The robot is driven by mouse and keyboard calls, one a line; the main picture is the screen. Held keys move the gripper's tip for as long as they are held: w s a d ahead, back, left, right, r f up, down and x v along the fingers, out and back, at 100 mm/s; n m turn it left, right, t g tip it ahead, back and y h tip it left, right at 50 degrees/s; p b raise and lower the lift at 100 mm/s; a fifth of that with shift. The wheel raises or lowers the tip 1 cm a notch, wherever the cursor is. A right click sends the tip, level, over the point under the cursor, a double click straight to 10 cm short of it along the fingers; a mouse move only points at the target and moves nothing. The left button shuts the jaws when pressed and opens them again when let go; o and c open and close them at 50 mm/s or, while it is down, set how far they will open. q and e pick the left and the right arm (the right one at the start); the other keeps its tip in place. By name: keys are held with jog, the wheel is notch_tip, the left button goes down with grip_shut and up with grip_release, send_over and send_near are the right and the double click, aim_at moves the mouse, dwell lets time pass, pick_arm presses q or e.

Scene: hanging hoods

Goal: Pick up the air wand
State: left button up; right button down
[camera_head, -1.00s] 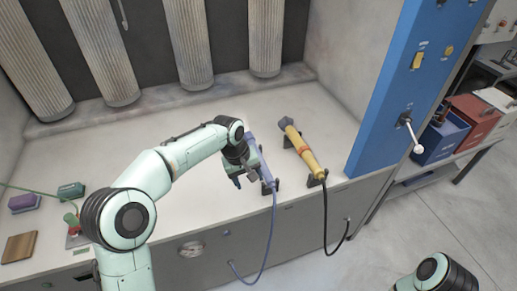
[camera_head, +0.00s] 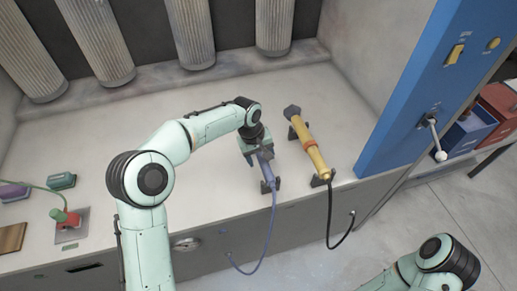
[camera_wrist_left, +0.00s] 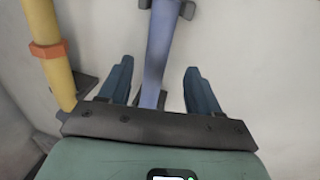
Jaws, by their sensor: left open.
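A slim blue wand (camera_head: 267,172) with a blue hose lies in dark holders near the bench's front edge. Part of it is hidden under my left gripper (camera_head: 254,155). In the left wrist view the blue wand (camera_wrist_left: 160,45) runs between the two fingers of my open left gripper (camera_wrist_left: 157,72), with a gap on each side. I cannot tell how far the fingertips reach down past it. A thicker yellow wand (camera_head: 314,154) with an orange band and a black hose rests in its own holders to the right. My right gripper is out of view.
The yellow wand (camera_wrist_left: 60,75) is close beside my left gripper. A blue panel with a white-knobbed lever (camera_head: 433,130) stands at the right. A red-and-green object (camera_head: 68,218) is at the left. The bench (camera_head: 215,110) behind the wands is clear.

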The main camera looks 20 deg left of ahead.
aim_at(264, 164)
pick_arm(q)
jog(key=shift+w+d+f, duration=0.15)
jog(key=shift+d+f, duration=0.05)
jog(key=shift+f, duration=0.7)
jog(key=shift+w+d+f, duration=0.1)
jog(key=shift+d+f, duration=0.15)
jog(key=shift+f, duration=0.6)
jog(key=shift+w+d+f, duration=0.15)
jog(key=shift+d+f, duration=0.05)
jog(key=shift+f, duration=0.7)
jog(key=shift+r, duration=0.1)
grip_shut()
